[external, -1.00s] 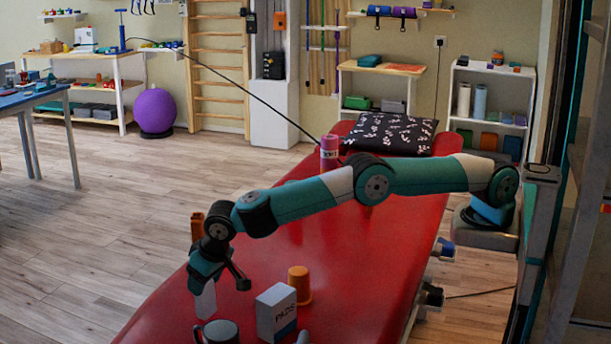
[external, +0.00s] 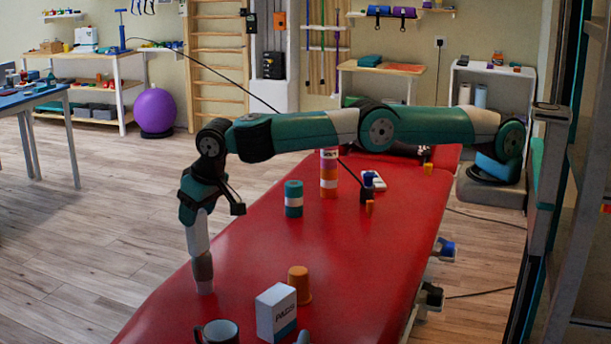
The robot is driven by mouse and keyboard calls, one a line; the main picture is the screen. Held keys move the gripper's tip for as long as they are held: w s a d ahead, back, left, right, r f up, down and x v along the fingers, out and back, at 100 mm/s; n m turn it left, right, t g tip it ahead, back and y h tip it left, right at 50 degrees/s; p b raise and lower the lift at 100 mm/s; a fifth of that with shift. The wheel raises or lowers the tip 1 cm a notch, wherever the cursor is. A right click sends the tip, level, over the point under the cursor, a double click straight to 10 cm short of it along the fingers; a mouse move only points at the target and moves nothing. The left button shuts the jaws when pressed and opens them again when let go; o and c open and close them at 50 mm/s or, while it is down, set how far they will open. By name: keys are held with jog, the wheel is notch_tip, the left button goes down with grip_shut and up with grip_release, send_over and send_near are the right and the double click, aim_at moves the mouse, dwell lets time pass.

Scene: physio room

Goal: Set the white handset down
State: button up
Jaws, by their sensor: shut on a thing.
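The white handset (external: 197,236) hangs nearly upright below my gripper (external: 203,207), which is shut on its upper end. The handset has a greyish-beige lower end (external: 203,270). It is over the left side of the red treatment table (external: 330,225), left of the orange cup. I cannot tell whether its lower tip touches the table top or is just above it. The fingertips are partly hidden by the gripper body and the handset.
An orange cup (external: 300,284), a white box (external: 276,312) and a grey mug (external: 218,332) stand at the near end. A teal-and-white cylinder (external: 293,199), a pink-and-orange stack (external: 329,174) and small items stand farther back. The red middle is clear.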

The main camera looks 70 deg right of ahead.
jog(key=w+d+r+b, duration=0.1)
jog(key=w+d+b, duration=0.15)
jog(key=d, duration=0.45)
jog(key=w+d+r+n+b, duration=0.1)
jog(key=w+d, duration=0.3)
jog(key=d, duration=0.3)
jog(key=w+d+r+b, duration=0.1)
jog(key=w+d+b, duration=0.15)
jog(key=d, duration=0.35)
jog(key=d+f+b, duration=0.3)
jog(key=d+b, duration=0.1)
jog(key=d, duration=1.6)
notch_tip(320, 180, down, 20)
jog(key=s, duration=0.1)
jog(key=shift+y+p, duration=0.3)
jog(key=shift+p, duration=0.1)
jog(key=o, duration=1.2)
